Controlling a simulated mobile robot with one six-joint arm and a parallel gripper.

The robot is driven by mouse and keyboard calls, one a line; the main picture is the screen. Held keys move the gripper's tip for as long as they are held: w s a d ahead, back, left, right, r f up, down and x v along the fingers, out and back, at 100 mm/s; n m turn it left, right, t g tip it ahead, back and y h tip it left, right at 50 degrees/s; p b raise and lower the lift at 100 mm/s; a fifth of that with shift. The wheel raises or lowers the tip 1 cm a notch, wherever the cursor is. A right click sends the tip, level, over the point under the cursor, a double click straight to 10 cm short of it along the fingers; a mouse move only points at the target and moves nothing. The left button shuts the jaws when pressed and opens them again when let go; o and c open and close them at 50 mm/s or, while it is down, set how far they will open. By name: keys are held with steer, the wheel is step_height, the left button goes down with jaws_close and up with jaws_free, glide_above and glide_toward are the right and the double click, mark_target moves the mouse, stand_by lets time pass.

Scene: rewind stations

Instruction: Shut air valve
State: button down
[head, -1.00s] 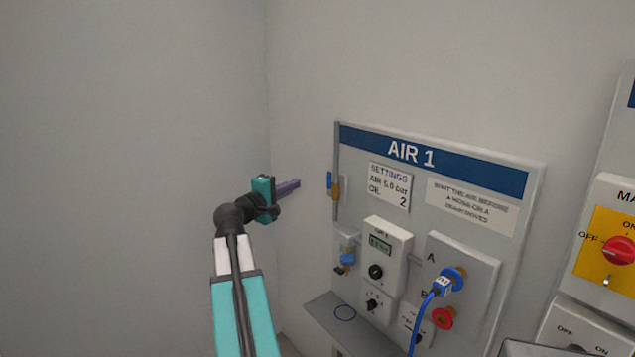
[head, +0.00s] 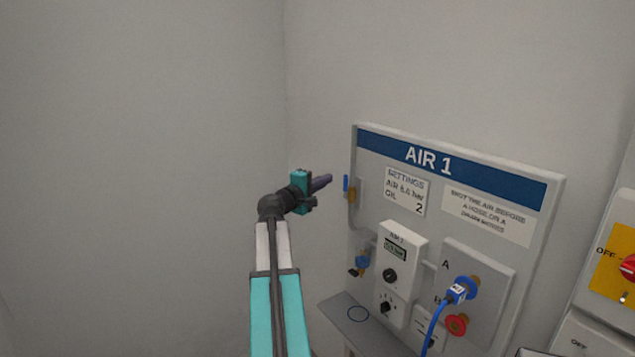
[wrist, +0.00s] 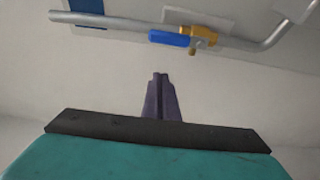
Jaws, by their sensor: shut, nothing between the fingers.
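The air valve has a brass body (head: 351,195) and a blue lever handle (head: 346,183), on a grey pipe at the left edge of the AIR 1 panel. In the wrist view the blue handle (wrist: 172,39) lies roughly along the pipe, left of the brass body (wrist: 203,37). My gripper (head: 329,178) is just left of the valve in the head view, pointing towards it and apart from it. In the wrist view its purple fingers (wrist: 159,76) are together and empty, with the handle beyond their tips.
The AIR 1 panel (head: 540,215) carries a settings card (head: 405,190), a gauge box (head: 402,242) and a blue hose (head: 433,322) plugged in at port A. The grey pipe (wrist: 95,19) crosses the wrist view. A shelf (head: 340,308) juts out below. The wall left of the panel is bare.

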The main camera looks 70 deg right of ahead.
mark_target(345, 187)
steer(key=shift+s+a+p, duration=0.2)
steer(key=shift+s+p, duration=0.4)
steer(key=shift+s, duration=0.35)
steer(key=shift+s+a+p, duration=0.2)
steer(key=shift+s+p, duration=0.35)
steer(key=shift+s, duration=0.35)
